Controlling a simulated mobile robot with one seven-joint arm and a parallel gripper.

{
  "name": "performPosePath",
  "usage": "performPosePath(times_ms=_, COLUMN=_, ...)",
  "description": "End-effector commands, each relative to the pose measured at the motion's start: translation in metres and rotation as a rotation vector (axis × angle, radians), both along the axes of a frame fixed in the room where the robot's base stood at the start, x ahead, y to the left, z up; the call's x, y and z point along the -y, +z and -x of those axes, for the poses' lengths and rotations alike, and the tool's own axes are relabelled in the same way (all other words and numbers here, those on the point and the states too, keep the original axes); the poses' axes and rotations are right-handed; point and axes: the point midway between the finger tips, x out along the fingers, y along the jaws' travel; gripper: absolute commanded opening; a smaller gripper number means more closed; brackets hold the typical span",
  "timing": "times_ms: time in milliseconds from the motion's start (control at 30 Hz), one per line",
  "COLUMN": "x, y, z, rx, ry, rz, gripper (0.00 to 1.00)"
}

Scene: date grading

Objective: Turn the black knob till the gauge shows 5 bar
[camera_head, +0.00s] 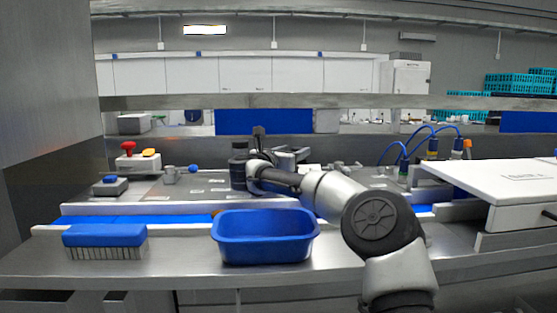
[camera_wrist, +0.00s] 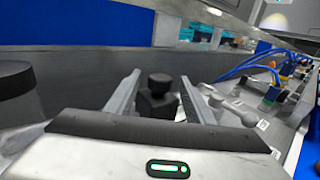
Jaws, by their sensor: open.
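The black knob (camera_wrist: 159,83), a round cap on a dark block-shaped body, stands between the two fingers of my gripper (camera_wrist: 158,76) in the wrist view. The fingers are open, with a visible gap on each side of the knob. In the head view my gripper (camera_head: 288,155) is over the back of the bench, and I cannot make out the knob there. I cannot make out a gauge face or reading in either view.
A dark capped cylinder (camera_head: 239,168) stands just left of my gripper; it also shows in the wrist view (camera_wrist: 14,85). A blue tub (camera_head: 265,252) and a blue brush (camera_head: 104,237) are at the front. A red button (camera_head: 128,147) is at the back left. Blue hoses (camera_head: 418,132) rise at right.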

Motion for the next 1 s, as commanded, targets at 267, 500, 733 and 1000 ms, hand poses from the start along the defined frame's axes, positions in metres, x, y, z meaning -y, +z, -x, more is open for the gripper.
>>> performPosePath(times_ms=267, x=-0.038, y=0.0, z=0.055, rx=0.002, ry=0.003, rz=0.004, gripper=0.48)
performPosePath(times_ms=500, x=-0.07, y=0.0, z=0.1, rx=0.001, ry=0.003, rz=0.003, gripper=0.48)
performPosePath(times_ms=733, x=-0.086, y=0.0, z=0.124, rx=0.002, ry=0.001, rz=0.001, gripper=0.48)
performPosePath(times_ms=1000, x=-0.089, y=0.0, z=0.129, rx=0.001, ry=-0.001, rz=0.001, gripper=0.48)
